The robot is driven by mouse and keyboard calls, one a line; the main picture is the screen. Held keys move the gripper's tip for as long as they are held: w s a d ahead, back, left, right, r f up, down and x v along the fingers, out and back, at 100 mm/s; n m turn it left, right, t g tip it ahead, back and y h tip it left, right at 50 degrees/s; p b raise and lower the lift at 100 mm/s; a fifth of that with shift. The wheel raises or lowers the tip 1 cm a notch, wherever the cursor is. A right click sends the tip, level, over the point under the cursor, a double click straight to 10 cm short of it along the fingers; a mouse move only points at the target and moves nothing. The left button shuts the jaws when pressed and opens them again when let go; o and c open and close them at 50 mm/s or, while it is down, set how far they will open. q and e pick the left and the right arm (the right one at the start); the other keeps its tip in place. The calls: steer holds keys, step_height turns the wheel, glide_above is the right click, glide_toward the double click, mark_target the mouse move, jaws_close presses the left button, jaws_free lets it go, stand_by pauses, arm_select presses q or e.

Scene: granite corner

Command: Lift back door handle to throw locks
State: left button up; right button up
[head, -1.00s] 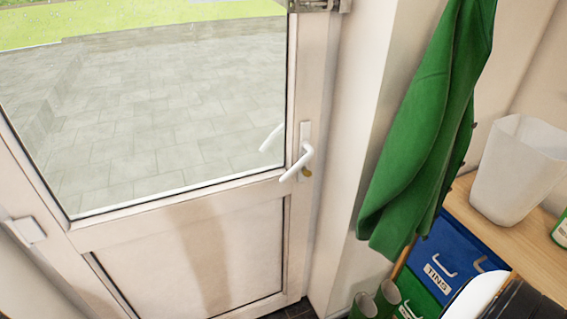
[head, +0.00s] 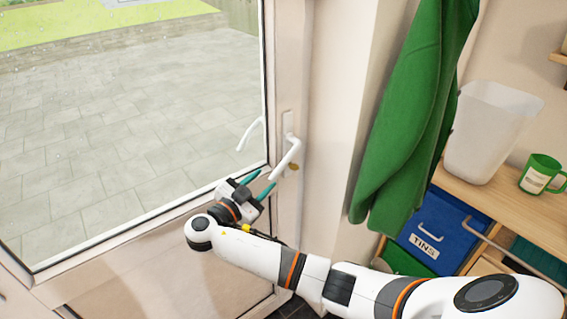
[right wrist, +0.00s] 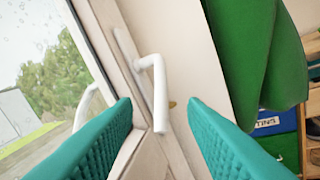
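The white back door handle (head: 287,158) is on the right edge of the door, its lever slanting down to the left, with a brass lock cylinder (head: 293,167) beside it. My right gripper (head: 262,178) is just left of and below the lever, its two teal fingers apart and pointing at it. In the right wrist view the handle (right wrist: 160,95) shows between the open fingers (right wrist: 160,108), beyond their tips; no contact is visible. The door (head: 292,70) appears closed. My left gripper is in no view.
A green coat (head: 413,110) hangs right of the door frame. Further right, a wooden shelf (head: 483,208) bears a white bin (head: 488,130) and a green mug (head: 541,174). A blue tins box (head: 440,232) is below. A second white handle (head: 250,133) shows at the glass.

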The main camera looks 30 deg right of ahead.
mark_target(281, 166)
steer(key=p+x, duration=0.2)
steer(key=x, duration=0.7)
steer(key=shift+d, duration=0.15)
steer(key=shift+w+d+f, duration=0.15)
steer(key=shift+w+d, duration=0.05)
steer(key=shift+d, duration=0.2)
jaws_close()
